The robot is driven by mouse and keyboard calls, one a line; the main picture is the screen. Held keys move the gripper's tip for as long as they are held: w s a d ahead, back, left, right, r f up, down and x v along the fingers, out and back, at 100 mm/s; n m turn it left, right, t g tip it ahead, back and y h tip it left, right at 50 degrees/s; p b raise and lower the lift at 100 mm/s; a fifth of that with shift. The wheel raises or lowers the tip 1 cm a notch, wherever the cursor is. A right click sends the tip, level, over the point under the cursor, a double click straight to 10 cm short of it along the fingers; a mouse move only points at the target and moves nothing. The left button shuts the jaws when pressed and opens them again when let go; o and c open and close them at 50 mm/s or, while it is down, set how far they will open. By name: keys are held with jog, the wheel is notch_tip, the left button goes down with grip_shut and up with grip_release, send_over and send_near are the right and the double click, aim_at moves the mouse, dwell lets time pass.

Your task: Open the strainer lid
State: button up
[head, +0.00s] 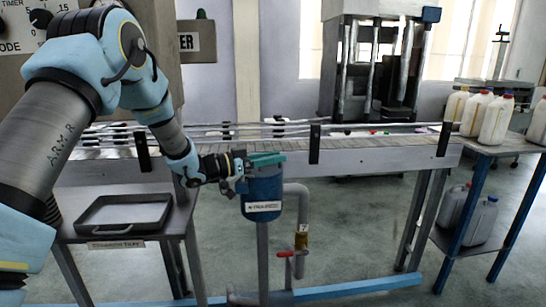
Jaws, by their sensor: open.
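The strainer (262,194) is a blue cylinder with a white label, standing on a grey pipe in the middle of the head view. My gripper (238,164) reaches in from the left and is at the lid's left side, close to the rim. The fingers are small and dark here, and I cannot tell whether they touch the lid. My gripper is open.
A tray (125,213) lies on a metal stand at left. A conveyor (390,147) runs behind the strainer. A red-handled valve (291,254) is on the pipe below right. White bottles (496,121) stand on a table at right, with grey jugs (481,221) underneath. Open floor lies in front.

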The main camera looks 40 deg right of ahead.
jog(key=shift+c, duration=0.2)
grip_shut()
dwell(1.1)
